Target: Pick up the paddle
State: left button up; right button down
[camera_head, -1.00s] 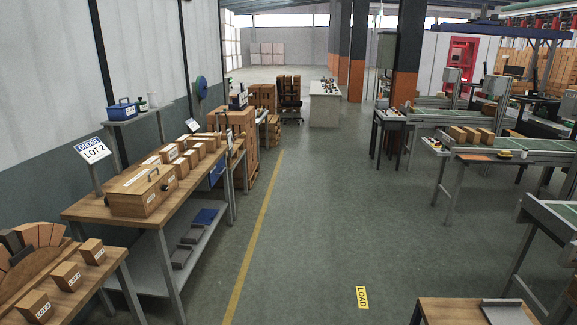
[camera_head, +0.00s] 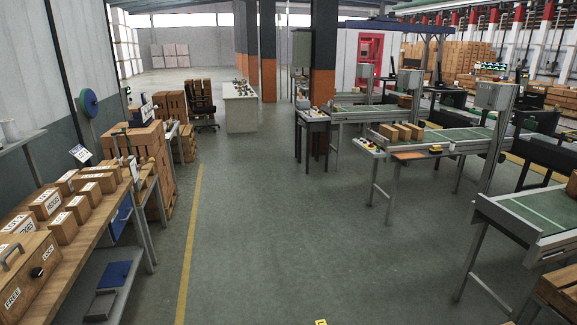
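I cannot make out a paddle for certain in the head view. A round blue-rimmed disc (camera_head: 88,103) hangs at the left wall, and I cannot tell whether it is a paddle. A wooden workbench (camera_head: 93,226) on the left bears several labelled wooden blocks (camera_head: 47,203) and a wooden box with a handle (camera_head: 22,268). Neither of my grippers shows.
The grey floor (camera_head: 255,230) ahead is open, with a yellow line (camera_head: 190,235) along its left. Conveyor tables (camera_head: 445,148) stand on the right, one close at the right edge (camera_head: 530,215). A white counter (camera_head: 240,108), a chair (camera_head: 201,105) and pillars (camera_head: 323,55) stand farther back.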

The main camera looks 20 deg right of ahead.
aim_at(530, 124)
jog(key=i+z, duration=0.15)
jog(key=i, duration=0.65)
jog(key=i+j+z, duration=0.15)
jog(key=i, duration=0.65)
jog(key=i+l+z, duration=0.1)
jog(key=i+z, duration=1)
jog(key=z, duration=0.2)
jog(key=i+z, duration=0.35)
jog(key=i, duration=1.15)
jog(key=i+j, duration=0.1)
jog(key=i, duration=1.5)
jog(key=i+z, duration=0.4)
jog(key=i, duration=0.3)
jog(key=i+j+z, duration=0.2)
jog(key=i+z, duration=0.25)
jog(key=i, duration=0.25)
jog(key=i+z, duration=0.15)
jog(key=i, duration=1.5)
jog(key=i+u, duration=0.2)
jog(key=i, duration=0.25)
jog(key=i+l+u, duration=0.2)
jog(key=i, duration=0.3)
jog(key=i+l+u, duration=0.25)
jog(key=i, duration=0.2)
jog(key=i+l+u, duration=0.2)
jog(key=i, duration=0.25)
